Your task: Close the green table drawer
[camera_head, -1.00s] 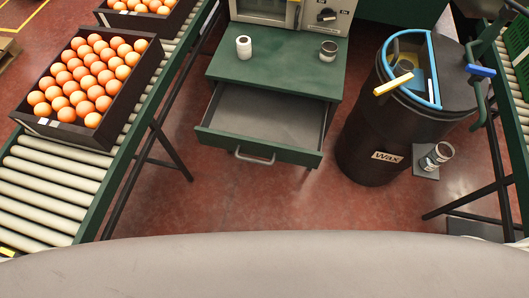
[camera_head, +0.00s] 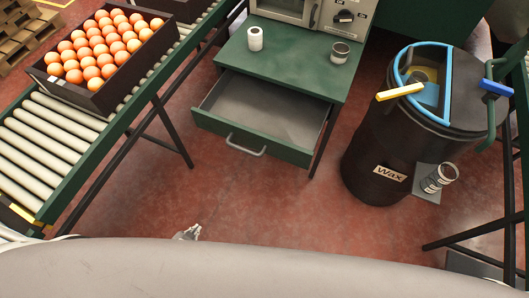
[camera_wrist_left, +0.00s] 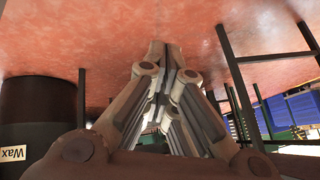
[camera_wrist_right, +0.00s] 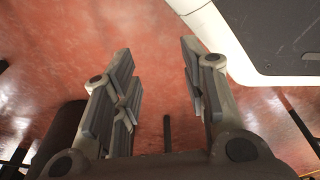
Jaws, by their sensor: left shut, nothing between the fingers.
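The green table (camera_head: 285,68) stands at the top middle of the head view. Its drawer (camera_head: 240,138) is pulled out toward me and looks empty, with a metal handle (camera_head: 246,147) on its front. The tip of my left gripper (camera_head: 188,232) shows low in the head view, over the floor and well short of the drawer front. In the left wrist view the left gripper (camera_wrist_left: 167,58) is shut with nothing in it. In the right wrist view the right gripper (camera_wrist_right: 160,65) is open and empty above the red floor. The right gripper does not show in the head view.
A black wax barrel (camera_head: 375,150) stands right of the table. A white roll (camera_head: 255,38) and a small can (camera_head: 340,53) stand on the table top. Floor before the drawer is clear.

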